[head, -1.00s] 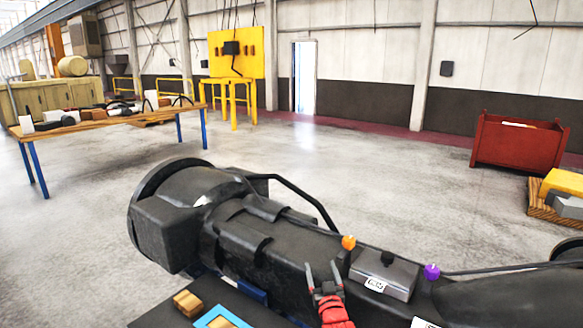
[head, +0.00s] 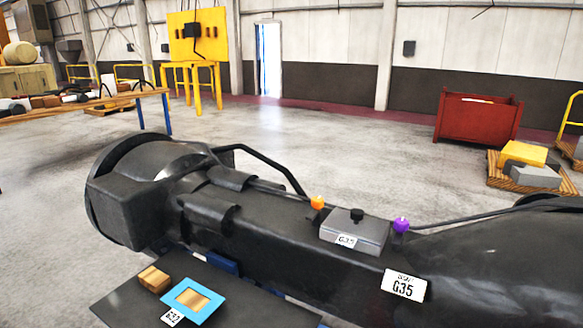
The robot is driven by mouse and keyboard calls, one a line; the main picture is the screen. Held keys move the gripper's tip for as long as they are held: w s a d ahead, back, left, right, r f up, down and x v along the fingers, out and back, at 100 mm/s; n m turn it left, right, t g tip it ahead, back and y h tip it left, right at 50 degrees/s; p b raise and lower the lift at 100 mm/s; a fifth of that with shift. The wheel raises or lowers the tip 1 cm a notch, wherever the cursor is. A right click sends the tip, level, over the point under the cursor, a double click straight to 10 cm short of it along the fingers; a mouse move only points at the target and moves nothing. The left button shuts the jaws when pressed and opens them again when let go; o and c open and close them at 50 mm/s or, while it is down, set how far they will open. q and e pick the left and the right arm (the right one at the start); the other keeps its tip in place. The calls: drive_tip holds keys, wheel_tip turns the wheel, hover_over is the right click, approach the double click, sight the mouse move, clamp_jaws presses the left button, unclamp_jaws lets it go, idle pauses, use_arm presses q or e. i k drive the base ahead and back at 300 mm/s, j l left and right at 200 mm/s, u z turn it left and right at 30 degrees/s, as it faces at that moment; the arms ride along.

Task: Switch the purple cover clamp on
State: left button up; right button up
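The purple cover clamp (head: 401,225) is a small purple knob at the right end of a grey cover box (head: 352,236). An orange knob (head: 317,202) stands at the box's left end. Whether the purple clamp is on or off cannot be told at this size. Neither of my grippers is in the head view.
A dark shelf (head: 125,300) in front holds a wooden block (head: 154,279) and a blue-framed piece (head: 192,299). A black curved bar (head: 270,160) rises behind the casting. A red bin (head: 477,115) and a loaded pallet (head: 505,183) stand behind right. Open floor lies between.

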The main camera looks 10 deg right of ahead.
sight(401, 225)
drive_tip(key=j+z, duration=0.25)
drive_tip(key=z, duration=0.25)
drive_tip(key=j+z, duration=0.3)
drive_tip(key=z, duration=0.15)
